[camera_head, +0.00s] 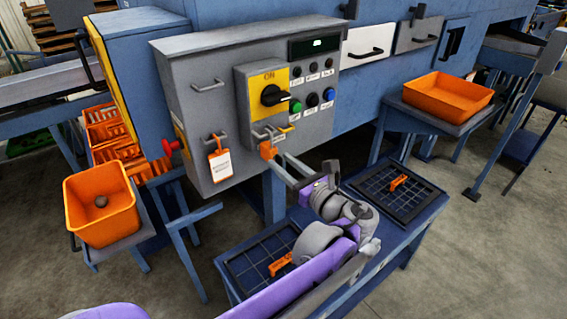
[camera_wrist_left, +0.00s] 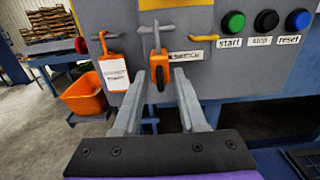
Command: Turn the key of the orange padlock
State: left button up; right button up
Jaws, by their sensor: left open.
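The orange padlock (camera_head: 267,150) hangs on the hasp below the yellow-plated switch box on the grey control panel. In the left wrist view the padlock (camera_wrist_left: 157,52) is straight ahead, with a dark upright piece, perhaps its key, under it between my fingers. My left gripper (camera_head: 279,162) is open, with its fingertips just in front of the padlock; its two fingers (camera_wrist_left: 161,75) stand on either side of the dark piece. I cannot tell whether they touch it. The finger hides part of the padlock in the head view. My right gripper is not in view.
A white tag (camera_head: 221,165) on an orange hanger is left of the padlock. The black rotary switch (camera_head: 273,95) and several buttons are above. A blue bench (camera_head: 405,229) with dark gridded mats is below. Orange bins (camera_head: 122,232) stand at the sides.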

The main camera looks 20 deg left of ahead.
pick_arm(q)
jog(key=shift+w+a, duration=0.1)
jog(key=shift+a, duration=0.1)
jog(key=shift+c, duration=0.2)
grip_shut()
